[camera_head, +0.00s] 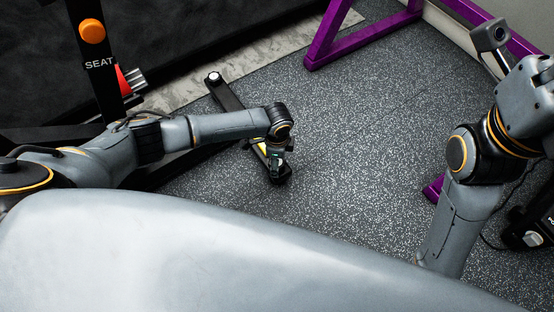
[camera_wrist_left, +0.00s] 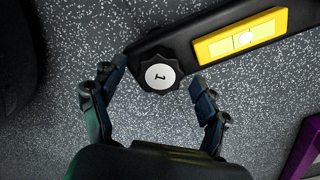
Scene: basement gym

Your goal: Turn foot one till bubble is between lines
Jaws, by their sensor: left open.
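The foot one knob (camera_wrist_left: 160,75) is black and lobed, with a white cap marked 1, at the end of a dark bar. My left gripper (camera_wrist_left: 158,72) is open, with one finger on each side of the knob; I cannot tell whether they touch it. A yellow spirit level (camera_wrist_left: 241,36) lies along the bar beside the knob. Its small pale window shows, but bubble and lines are too small to read. In the head view my left gripper (camera_head: 278,158) points down over the bar's near end and partly hides the level.
The dark bar (camera_head: 224,94) runs back to a round pale cap at its far end. A purple frame (camera_head: 335,35) stands behind. A black post marked SEAT (camera_head: 98,64) with an orange knob is at left.

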